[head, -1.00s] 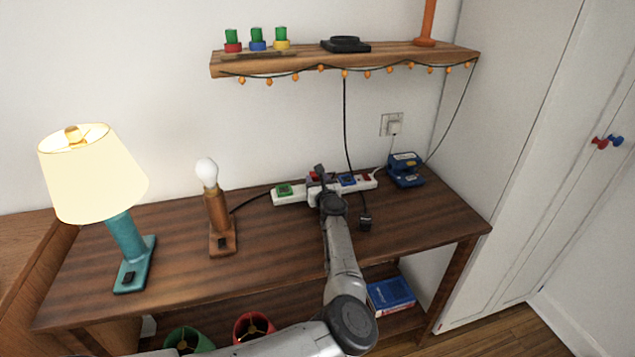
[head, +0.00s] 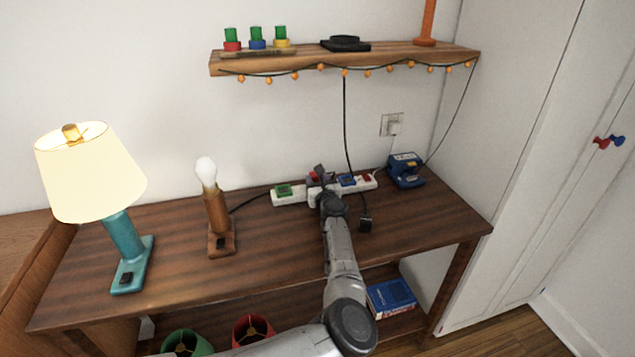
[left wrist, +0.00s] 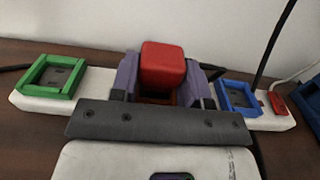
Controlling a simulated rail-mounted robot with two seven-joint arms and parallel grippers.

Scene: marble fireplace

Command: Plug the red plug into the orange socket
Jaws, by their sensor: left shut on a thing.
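My left gripper (head: 320,178) is over the middle of the white power strip (head: 290,197). It is shut on the red plug (left wrist: 163,65), which sits between its fingers in the left wrist view. A thin orange-brown edge of the orange socket (left wrist: 157,98) shows just below the plug, between the green-framed socket (left wrist: 50,76) and the blue-framed socket (left wrist: 239,97). The fingers hide most of the orange socket, and I cannot tell how deep the plug sits. My right gripper is out of view.
A lamp with a bare bulb (head: 218,215) and a lit teal lamp (head: 125,240) stand left. A black plug (head: 365,224) lies on the table (head: 420,230) right of my arm. A blue device (head: 405,170) stands at the strip's right end. A shelf (head: 300,60) hangs above.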

